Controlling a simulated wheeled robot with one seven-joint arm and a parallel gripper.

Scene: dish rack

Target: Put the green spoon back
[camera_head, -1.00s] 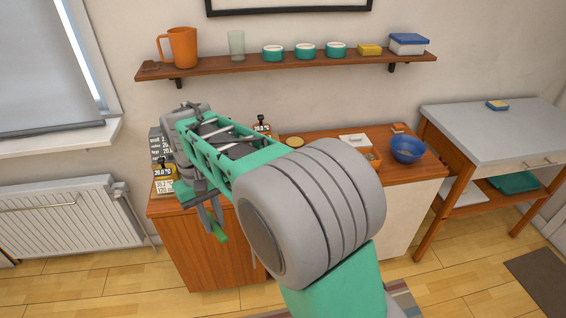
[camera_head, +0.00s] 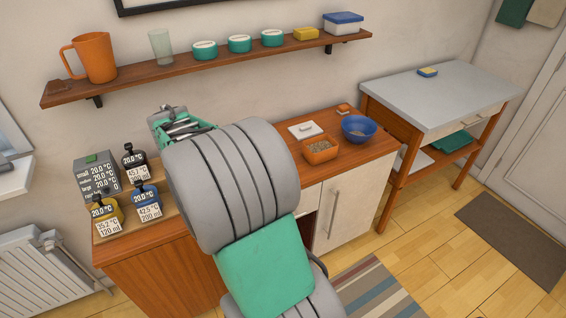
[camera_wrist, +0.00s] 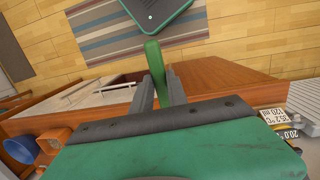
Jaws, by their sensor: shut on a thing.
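The green spoon (camera_wrist: 154,58) is between the two grey fingers of my gripper (camera_wrist: 159,88) in the wrist view. The fingers are shut on it, and its green end sticks out past them towards the floor side. The rest of the spoon is hidden by the fingers and the gripper body. In the head view my own arm covers the fingers and the spoon. My wrist is over the left part of the wooden counter (camera_head: 375,150).
Several labelled jars (camera_head: 148,204) and a grey readout box (camera_head: 98,178) stand at the counter's left. An orange container (camera_head: 320,150), a white lidded dish (camera_head: 305,131) and a blue bowl (camera_head: 358,129) stand at its right. A loaded wall shelf (camera_head: 215,62) hangs above.

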